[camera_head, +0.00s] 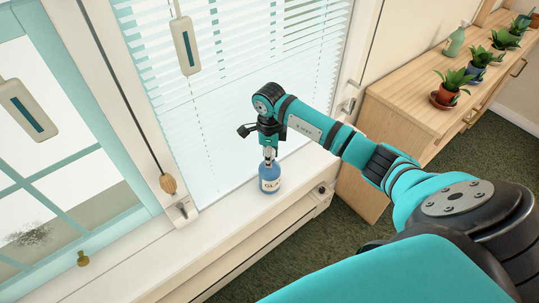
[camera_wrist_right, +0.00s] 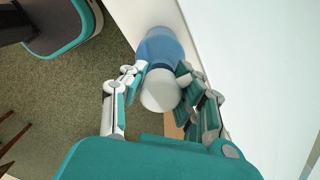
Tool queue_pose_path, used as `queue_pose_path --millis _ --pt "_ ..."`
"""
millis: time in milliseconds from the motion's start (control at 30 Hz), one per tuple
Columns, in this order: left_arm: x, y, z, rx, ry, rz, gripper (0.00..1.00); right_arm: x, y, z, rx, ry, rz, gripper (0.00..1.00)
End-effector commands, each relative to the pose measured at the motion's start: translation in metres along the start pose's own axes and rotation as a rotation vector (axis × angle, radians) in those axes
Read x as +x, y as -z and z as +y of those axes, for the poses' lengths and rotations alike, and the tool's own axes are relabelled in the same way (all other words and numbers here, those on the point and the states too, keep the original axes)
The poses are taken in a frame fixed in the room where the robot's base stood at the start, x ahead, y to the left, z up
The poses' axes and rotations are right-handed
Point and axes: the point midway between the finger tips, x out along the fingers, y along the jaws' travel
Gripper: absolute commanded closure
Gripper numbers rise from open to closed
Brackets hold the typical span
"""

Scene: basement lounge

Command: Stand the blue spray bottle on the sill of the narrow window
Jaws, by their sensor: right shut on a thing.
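The blue spray bottle (camera_head: 269,180) with a pale label is upright over the white window sill (camera_head: 232,211), in front of the window with lowered blinds. I cannot tell for sure whether its base touches the sill. My right gripper (camera_head: 269,150) is above it, shut on its upper part. In the right wrist view, the fingers (camera_wrist_right: 158,88) are on both sides of the bottle's white top, with the blue body (camera_wrist_right: 160,46) beyond them. The fingers hide part of the bottle. My left gripper is not in view.
A wooden cabinet (camera_head: 416,112) to the right carries several potted plants (camera_head: 453,86) and a green bottle (camera_head: 454,42). A cord with a wooden knob (camera_head: 168,184) hangs left of the blinds. A window latch (camera_head: 182,209) sits by the sill. The sill is bare on both sides of the bottle.

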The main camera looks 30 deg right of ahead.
Motion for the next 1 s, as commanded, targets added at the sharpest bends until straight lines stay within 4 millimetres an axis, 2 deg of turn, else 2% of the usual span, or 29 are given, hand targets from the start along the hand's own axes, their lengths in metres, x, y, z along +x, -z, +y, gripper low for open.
queue_pose_path --millis 67,100,233,467,633,767,1000 --pt "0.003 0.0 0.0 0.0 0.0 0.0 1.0 0.002 0.0 -0.001 0.0 0.003 -0.002 1.0" --pt "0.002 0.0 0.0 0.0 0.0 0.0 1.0 0.002 0.0 0.0 0.0 0.001 0.0 0.66" --pt "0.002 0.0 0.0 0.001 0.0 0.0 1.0 0.002 0.0 0.0 0.0 0.0 0.0 0.48" --pt "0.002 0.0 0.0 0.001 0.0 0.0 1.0 0.002 0.0 0.0 0.0 0.0 0.0 0.47" --pt "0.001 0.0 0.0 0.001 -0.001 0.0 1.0 -0.007 0.0 -0.001 0.0 0.003 -0.002 0.47" --pt "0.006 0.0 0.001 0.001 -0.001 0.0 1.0 -0.028 0.0 -0.002 -0.001 0.006 -0.002 0.47" --pt "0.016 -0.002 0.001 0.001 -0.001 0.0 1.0 -0.081 -0.001 -0.002 -0.001 0.005 -0.003 0.47"
